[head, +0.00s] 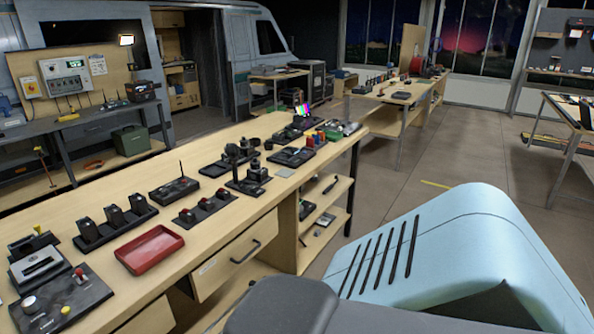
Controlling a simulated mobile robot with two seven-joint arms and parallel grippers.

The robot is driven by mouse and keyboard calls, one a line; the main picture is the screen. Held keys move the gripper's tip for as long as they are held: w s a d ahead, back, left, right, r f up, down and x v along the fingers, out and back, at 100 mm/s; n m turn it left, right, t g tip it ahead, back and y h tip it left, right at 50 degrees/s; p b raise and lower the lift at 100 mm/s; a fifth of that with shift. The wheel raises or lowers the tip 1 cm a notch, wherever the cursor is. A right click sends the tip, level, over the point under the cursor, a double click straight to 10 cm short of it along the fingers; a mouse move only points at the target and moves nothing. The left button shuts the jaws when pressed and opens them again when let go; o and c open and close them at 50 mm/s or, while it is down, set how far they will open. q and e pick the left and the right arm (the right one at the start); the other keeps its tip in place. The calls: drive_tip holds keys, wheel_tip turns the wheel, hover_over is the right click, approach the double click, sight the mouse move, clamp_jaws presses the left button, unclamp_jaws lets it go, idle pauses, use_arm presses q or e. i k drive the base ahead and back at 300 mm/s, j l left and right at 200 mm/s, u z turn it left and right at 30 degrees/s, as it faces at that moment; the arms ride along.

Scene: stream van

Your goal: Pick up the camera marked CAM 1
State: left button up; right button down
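No label CAM 1 can be read from here. Dark camera-like devices stand on black plates near the middle of the long wooden bench (160,212): one nearer (254,172) and one just behind it (232,153). I cannot tell which, if either, is CAM 1. A black strip (118,229) on the bench holds three small upright black units. Neither of my grippers is in view.
On the bench are a red tray (149,249), a black box with an antenna (174,190), a strip with red-topped parts (207,210) and a control panel with buttons (62,299). Open floor (440,160) lies right of the bench. A grey van (215,60) stands behind.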

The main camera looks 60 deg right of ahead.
sight(258, 173)
drive_tip(key=z, duration=1.8)
drive_tip(key=i+l, duration=0.3)
drive_tip(key=i+l+u, duration=0.15)
drive_tip(key=i+l, duration=0.45)
drive_tip(key=l, duration=0.2)
drive_tip(key=i+l+u, duration=0.15)
drive_tip(key=i+l, duration=0.35)
drive_tip(key=l, duration=0.3)
drive_tip(key=i+l+u, duration=0.15)
drive_tip(key=i+l, duration=0.15)
drive_tip(key=l, duration=0.1)
